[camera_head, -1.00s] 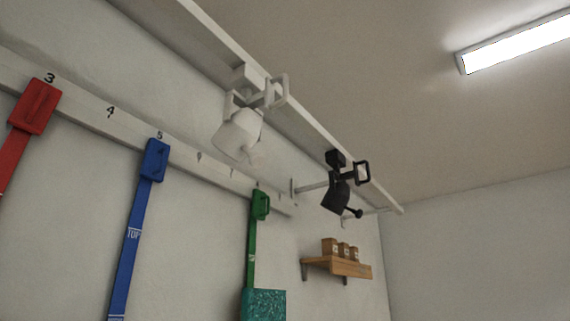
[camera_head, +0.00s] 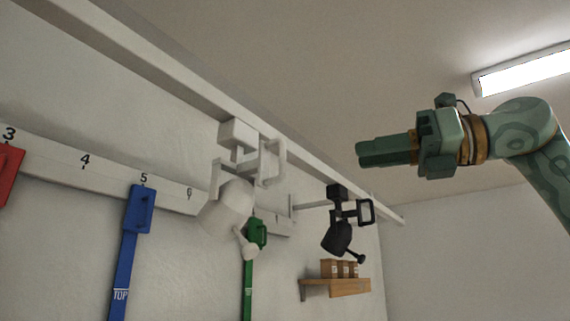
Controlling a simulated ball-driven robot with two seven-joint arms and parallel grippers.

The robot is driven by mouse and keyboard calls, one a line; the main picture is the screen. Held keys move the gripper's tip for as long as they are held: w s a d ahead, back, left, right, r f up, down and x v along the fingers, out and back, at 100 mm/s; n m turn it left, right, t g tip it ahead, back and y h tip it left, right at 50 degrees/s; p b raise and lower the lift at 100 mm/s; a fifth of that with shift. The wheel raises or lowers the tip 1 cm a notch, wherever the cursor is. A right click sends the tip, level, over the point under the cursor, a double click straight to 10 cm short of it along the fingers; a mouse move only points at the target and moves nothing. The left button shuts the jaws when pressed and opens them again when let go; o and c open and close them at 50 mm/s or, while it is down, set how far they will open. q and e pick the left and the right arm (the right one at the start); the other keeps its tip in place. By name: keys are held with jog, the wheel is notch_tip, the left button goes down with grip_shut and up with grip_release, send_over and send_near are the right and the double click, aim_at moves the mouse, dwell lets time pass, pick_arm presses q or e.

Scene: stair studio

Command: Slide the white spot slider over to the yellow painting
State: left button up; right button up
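The white spot slider (camera_head: 230,203) hangs from a long white rail (camera_head: 160,82) high on the wall. It has a square loop handle (camera_head: 271,162) on its right side and a knob on a short stem below. My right gripper (camera_head: 362,153) is at the right of the handle, clearly apart from it, with its fingers pointing left. The fingers look close together and nothing shows between them. The yellow painting is not in view. My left gripper is not in view.
A black spot slider (camera_head: 338,236) hangs farther along the same rail. Below is a numbered white strip (camera_head: 75,170) with red (camera_head: 8,172), blue (camera_head: 139,208) and green (camera_head: 256,233) hangers. A wooden shelf (camera_head: 336,288) with small boxes is on the wall.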

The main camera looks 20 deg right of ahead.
aim_at(283, 169)
jog(key=shift+t+h, duration=0.3)
jog(key=shift+t, duration=0.1)
jog(key=p+x, duration=0.1)
jog(key=x, duration=0.4)
jog(key=r+p+x, duration=0.1)
jog(key=p+x, duration=0.1)
jog(key=x, duration=0.3)
jog(key=p+x, duration=0.1)
jog(key=x, duration=0.4)
jog(key=shift+s+a+r+p, duration=0.2)
jog(key=shift+s+r+p, duration=0.1)
jog(key=shift+p, duration=0.1)
jog(key=shift+s, duration=0.1)
grip_shut()
